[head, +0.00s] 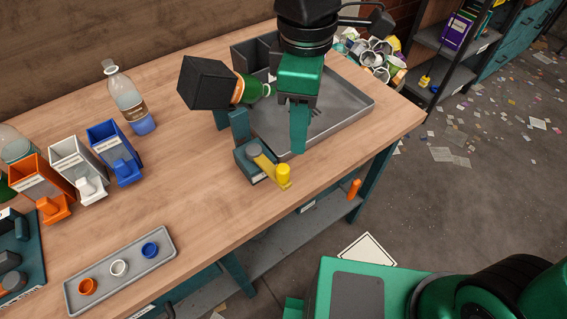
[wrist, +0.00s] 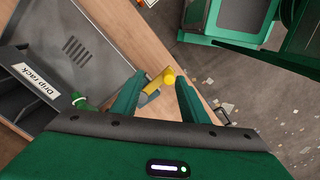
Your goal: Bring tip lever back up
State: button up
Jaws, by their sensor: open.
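The tip lever is a yellow arm with a round yellow knob (head: 283,173) on a small teal base (head: 252,165) at the table's front edge. The lever lies low, slanting outward to the front right. Above the base, a black holder (head: 206,83) is tilted over, with a green bottle (head: 250,90) lying in it, neck towards the grey tray. My gripper (head: 298,150) is open and empty, pointing down above and behind the knob. In the wrist view the knob (wrist: 169,76) appears between the spread fingertips (wrist: 160,77), apart from both.
The grey drip rack tray (head: 350,113) lies behind my gripper. Orange, white and blue bins (head: 108,140), a clear bottle (head: 128,100) and a small tray with coloured rings (head: 163,235) stand to the left. The wood between is clear.

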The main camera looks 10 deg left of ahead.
aim_at(282, 167)
jog(key=s+a+n, duration=0.1)
jog(key=s+a, duration=0.1)
jog(key=a, duration=0.1)
jog(key=shift+s, duration=0.15)
jog(key=shift+f, duration=0.3)
notch_tip(282, 167, down, 10)
jog(key=shift+d+f, duration=0.1)
jog(key=shift+c, duration=0.5)
grip_shut()
